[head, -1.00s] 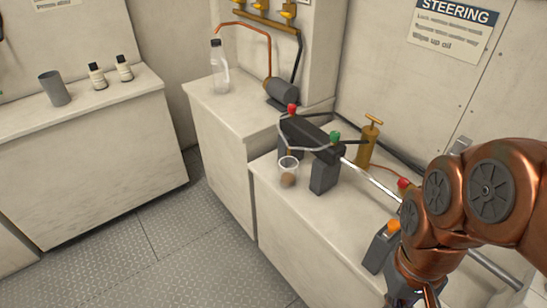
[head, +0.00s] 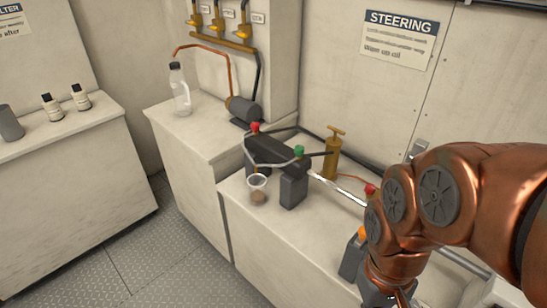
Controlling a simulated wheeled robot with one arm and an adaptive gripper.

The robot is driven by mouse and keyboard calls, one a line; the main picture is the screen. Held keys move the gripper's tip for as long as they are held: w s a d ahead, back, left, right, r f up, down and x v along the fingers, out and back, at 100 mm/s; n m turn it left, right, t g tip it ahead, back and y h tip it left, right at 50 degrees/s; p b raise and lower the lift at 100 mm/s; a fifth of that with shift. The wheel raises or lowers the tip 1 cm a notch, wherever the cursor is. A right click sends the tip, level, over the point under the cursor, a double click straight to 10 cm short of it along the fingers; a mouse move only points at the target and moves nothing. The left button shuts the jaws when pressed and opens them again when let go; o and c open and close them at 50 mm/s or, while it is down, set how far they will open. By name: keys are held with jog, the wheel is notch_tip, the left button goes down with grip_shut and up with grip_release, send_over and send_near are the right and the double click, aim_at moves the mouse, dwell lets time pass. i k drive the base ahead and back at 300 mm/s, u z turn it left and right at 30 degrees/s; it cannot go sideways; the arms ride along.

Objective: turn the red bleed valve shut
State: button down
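A red knob (head: 255,128) stands on the left end of a dark grey steering cylinder (head: 275,153). A green knob (head: 299,151) stands at its right end. Another red knob (head: 370,190) is farther right beside my copper arm, with an orange cap (head: 362,232) below it. I cannot tell which red knob is the bleed valve or how far it is turned. A clear cup (head: 258,189) with brownish contents is in front of the cylinder. My gripper (head: 388,298) is at the bottom edge, right of the cylinder and apart from it; its fingertips are hidden.
A clear bottle (head: 180,92) and a motor pump (head: 243,110) sit on the left counter. The grated floor (head: 150,250) is clear.

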aim_at(255, 125)
jog(key=z, duration=0.5)
jog(key=k, duration=0.3)
jog(key=u, duration=1.5)
jog(key=i, duration=1.3)
jog(key=z, duration=0.25)
